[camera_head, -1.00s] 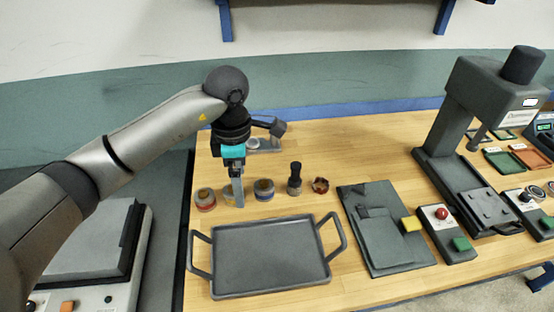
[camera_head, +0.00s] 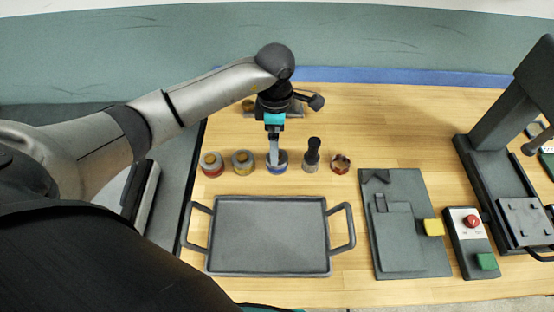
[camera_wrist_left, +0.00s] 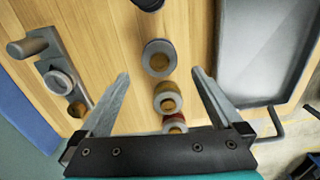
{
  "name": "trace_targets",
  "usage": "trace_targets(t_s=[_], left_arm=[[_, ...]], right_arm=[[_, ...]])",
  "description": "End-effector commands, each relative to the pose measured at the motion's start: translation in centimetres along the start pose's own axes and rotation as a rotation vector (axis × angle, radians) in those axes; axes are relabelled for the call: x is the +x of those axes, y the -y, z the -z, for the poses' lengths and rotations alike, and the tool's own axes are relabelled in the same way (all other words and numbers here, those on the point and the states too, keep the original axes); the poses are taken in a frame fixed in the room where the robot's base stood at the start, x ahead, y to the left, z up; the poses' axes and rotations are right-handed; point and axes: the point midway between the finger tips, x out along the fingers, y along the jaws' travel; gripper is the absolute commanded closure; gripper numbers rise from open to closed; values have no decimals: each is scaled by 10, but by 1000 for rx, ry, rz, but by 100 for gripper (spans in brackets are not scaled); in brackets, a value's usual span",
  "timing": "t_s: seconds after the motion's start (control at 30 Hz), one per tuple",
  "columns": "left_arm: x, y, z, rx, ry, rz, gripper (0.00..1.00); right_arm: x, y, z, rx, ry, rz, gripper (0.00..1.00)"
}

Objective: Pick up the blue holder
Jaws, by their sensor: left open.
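The blue holder (camera_head: 277,169) is a small round pot with a blue band, third from the left in a row on the wooden table. My left gripper (camera_head: 273,160) points down over it and hides part of it in the head view. In the left wrist view, the left gripper's two fingers (camera_wrist_left: 160,73) are spread wide. A round grey-rimmed holder with a brown centre, which looks like the blue holder (camera_wrist_left: 158,58), lies between and slightly beyond the fingertips. No contact shows. My right gripper is in neither view.
A yellow-banded holder (camera_head: 243,162) and a red-banded holder (camera_head: 212,165) stand left of it. A black-handled tool (camera_head: 312,155) and a brown pot (camera_head: 340,163) stand right. A grey tray (camera_head: 270,236) lies in front; a grey fixture (camera_head: 296,108) stands behind.

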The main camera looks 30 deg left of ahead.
Motion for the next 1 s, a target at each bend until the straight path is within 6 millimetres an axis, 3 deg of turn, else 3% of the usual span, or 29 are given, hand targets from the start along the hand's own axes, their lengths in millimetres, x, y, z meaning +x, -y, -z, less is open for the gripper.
trace_targets(t_s=[0.23, 0.53, 0.83, 1.0], left_arm=[[18, 1, -1, -1, 0, 2, 0], [57, 1, -3, -1, 0, 1, 0], [61, 0, -2, 0, 0, -2, 0], [61, 0, -2, 0, -1, -1, 19]], right_arm=[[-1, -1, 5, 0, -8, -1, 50], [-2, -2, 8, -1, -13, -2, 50], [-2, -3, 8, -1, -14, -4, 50], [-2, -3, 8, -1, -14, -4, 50]])
